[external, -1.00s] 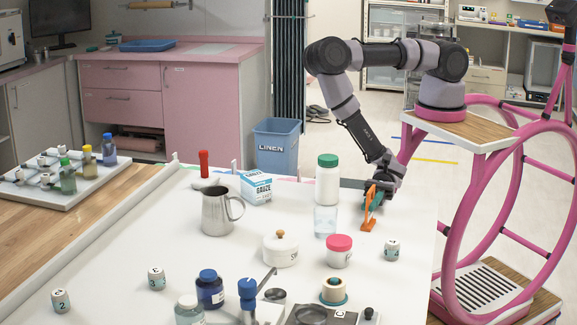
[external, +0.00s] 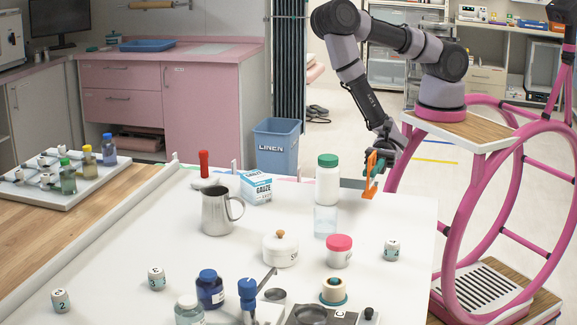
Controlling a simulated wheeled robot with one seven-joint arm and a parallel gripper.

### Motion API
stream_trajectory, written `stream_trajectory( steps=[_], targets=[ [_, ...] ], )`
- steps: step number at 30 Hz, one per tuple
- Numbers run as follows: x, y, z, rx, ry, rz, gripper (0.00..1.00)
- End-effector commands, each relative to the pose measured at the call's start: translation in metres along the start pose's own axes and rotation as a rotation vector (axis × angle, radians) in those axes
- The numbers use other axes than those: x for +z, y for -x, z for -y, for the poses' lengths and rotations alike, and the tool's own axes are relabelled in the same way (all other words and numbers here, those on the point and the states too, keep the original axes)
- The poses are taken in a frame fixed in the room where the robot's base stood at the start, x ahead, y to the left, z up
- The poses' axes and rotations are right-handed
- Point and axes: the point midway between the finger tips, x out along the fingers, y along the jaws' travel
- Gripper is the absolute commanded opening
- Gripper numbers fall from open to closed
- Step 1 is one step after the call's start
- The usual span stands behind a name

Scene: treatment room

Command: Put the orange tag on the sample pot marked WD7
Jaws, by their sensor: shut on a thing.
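My gripper (external: 377,164) is above the right back part of the white table, right of the green-capped white bottle. It is shut on an orange piece (external: 368,188), which I take to be the orange tag; it hangs upright, clear of the table, with a teal part beside it. I cannot read WD7 on any pot.
The green-capped bottle (external: 327,182) and a clear glass (external: 325,221) stand close left of the gripper. A steel jug (external: 217,212), gauze box (external: 256,187) and knobbed white jar (external: 281,250) stand further left. The table's right side is mostly clear.

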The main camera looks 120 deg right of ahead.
Motion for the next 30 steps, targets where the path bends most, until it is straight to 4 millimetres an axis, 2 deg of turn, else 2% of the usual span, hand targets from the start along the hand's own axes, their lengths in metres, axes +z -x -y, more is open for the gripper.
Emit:
stream_trajectory(
  steps=[5,9,12,15,18,20,27,30],
  targets=[
    [0.016,-0.058,0.003,0.056,0.03,0.028,0.0],
    [0.033,-0.118,0.009,0.094,0.034,0.026,0.0],
    [0.047,-0.153,0.013,0.105,0.025,0.018,0.0],
    [0.06,-0.177,0.015,0.109,0.011,0.009,0.0],
    [0.064,-0.191,0.017,0.109,-0.001,0.0,0.0],
    [0.06,-0.195,0.018,0.108,-0.006,-0.003,0.0],
    [0.019,-0.196,0.018,0.108,-0.01,-0.006,0.0],
    [0.011,-0.196,0.018,0.11,-0.007,-0.004,0.0]
  ],
)
